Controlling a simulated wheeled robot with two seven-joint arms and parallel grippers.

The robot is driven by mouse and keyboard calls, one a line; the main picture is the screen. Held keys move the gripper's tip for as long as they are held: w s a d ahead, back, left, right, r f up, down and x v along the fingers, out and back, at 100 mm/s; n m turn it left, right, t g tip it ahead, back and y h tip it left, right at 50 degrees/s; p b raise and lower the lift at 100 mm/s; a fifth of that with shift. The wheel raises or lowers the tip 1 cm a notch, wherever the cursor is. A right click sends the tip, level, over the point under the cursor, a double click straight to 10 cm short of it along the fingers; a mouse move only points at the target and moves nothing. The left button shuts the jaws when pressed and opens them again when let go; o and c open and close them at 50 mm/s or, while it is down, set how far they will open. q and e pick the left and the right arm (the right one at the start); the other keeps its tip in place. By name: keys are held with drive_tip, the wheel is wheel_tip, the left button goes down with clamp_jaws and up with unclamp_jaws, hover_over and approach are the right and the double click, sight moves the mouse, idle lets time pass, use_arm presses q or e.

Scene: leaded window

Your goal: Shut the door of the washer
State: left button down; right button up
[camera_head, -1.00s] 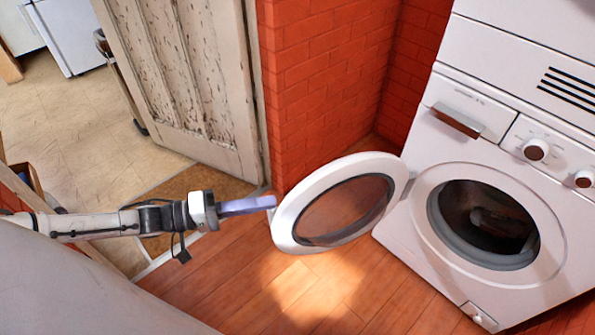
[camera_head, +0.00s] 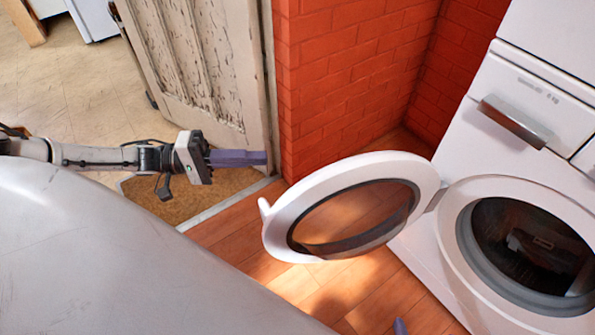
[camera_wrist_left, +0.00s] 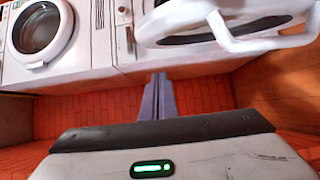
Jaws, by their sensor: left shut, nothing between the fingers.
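The white washer (camera_head: 437,242) stands at the right with its round opening (camera_head: 530,250) showing. Its round door (camera_head: 281,234) hangs wide open on the left of the opening, a white ring with dark glass and a small handle on its free edge. In the left wrist view the open door (camera_wrist_left: 185,22) is at the top right. My left gripper (camera_head: 264,158) is shut and empty, up and left of the door's free edge in the head view, apart from it. Its closed fingers also show in the left wrist view (camera_wrist_left: 158,80). A purple tip (camera_head: 400,326), seemingly of my right gripper, peeks in at the bottom edge.
A red brick wall (camera_head: 345,85) stands behind the open door. A worn panelled door (camera_head: 205,70) is at the upper left. A brown mat (camera_head: 165,205) lies below my left gripper. Another round-doored machine (camera_wrist_left: 85,45) shows in the left wrist view.

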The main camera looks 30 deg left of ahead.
use_arm(q)
drive_tip(key=w+d+b, duration=0.1)
drive_tip(key=d, duration=0.9)
drive_tip(key=shift+w, duration=0.35)
use_arm(e)
drive_tip(key=shift+w+a+f+g, duration=0.1)
drive_tip(key=shift+a+f+g, duration=0.2)
drive_tip(key=shift+f, duration=0.15)
drive_tip(key=shift+r, duration=0.15)
